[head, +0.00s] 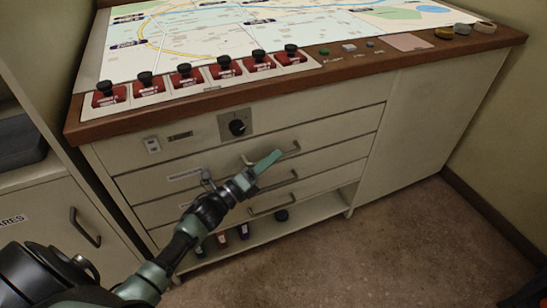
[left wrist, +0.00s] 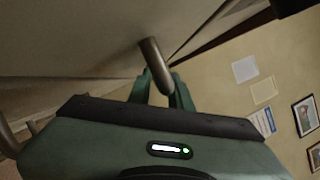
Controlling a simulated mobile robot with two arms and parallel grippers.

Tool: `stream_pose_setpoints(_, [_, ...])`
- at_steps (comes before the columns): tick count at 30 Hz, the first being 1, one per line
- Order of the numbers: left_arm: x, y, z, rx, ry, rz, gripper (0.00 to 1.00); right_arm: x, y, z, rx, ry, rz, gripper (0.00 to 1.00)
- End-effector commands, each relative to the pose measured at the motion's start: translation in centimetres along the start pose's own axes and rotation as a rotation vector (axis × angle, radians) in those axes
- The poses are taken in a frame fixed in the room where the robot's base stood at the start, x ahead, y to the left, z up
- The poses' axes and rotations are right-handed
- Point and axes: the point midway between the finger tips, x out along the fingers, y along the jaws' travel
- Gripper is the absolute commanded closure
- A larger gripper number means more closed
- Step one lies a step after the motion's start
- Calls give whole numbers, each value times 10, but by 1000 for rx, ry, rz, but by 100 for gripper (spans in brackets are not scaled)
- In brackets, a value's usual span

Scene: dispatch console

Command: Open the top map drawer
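The top map drawer (head: 218,165) is a cream drawer front in the console cabinet, flush with the cabinet face. Its metal bar handle (head: 289,151) shows partly behind my left gripper (head: 268,160), which reaches in from the left. In the left wrist view, the handle (left wrist: 154,62) passes between the two green fingers (left wrist: 160,91), which sit close on either side of it. The fingers look shut on the handle. In the head view they are seen nearly edge-on. My right gripper is not in view.
Two lower drawers with handles (head: 272,208) sit beneath, above an open shelf (head: 256,232) with small items. A black knob (head: 237,127) is above the drawer. The wooden console edge (head: 330,75) overhangs it. Bare floor (head: 400,245) lies in front.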

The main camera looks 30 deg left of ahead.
Motion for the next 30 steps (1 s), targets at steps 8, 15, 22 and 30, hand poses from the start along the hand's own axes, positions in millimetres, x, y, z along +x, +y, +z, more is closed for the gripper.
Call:
stream_pose_setpoints(8, [9,0,0,-1,0,1,80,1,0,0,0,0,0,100])
stream_pose_setpoints(15, [8,0,0,-1,0,1,100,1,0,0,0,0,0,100])
stream_pose_setpoints(22, [8,0,0,-1,0,1,100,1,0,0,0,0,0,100])
stream_pose_setpoints(30, [8,0,0,-1,0,2,100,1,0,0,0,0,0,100])
